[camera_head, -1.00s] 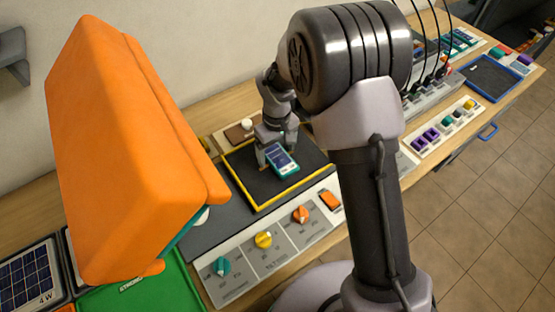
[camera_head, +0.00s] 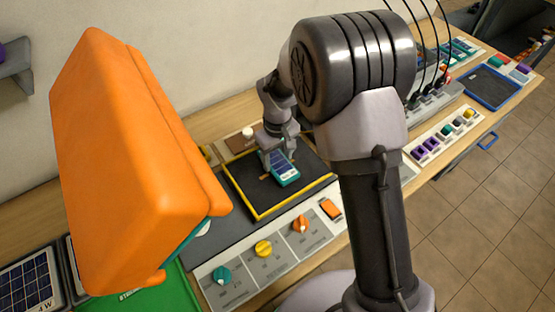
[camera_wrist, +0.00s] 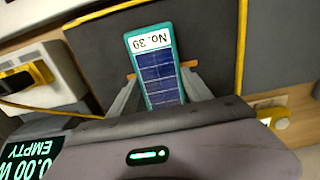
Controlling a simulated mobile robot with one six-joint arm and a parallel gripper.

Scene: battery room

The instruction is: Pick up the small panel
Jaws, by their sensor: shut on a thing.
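The small panel (camera_head: 284,170) is a teal-framed solar panel with dark blue cells and a white label. In the wrist view the panel (camera_wrist: 160,72) shows its label "No. 39" at the far end, and its near end is hidden by my gripper body. My gripper (camera_head: 276,160) is shut on the panel, with one finger on each long side; the fingers also show in the wrist view (camera_wrist: 160,88). The panel is over the dark tray with a yellow rim (camera_head: 258,214). I cannot tell whether it touches the tray surface.
A large orange object (camera_head: 130,160) fills the left foreground. A strip with teal, yellow and orange knobs (camera_head: 263,247) runs in front of the tray. A green mat (camera_head: 165,297) and a larger solar panel (camera_head: 28,283) lie at lower left. A display reading "EMPTY" (camera_wrist: 28,158) shows in the wrist view.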

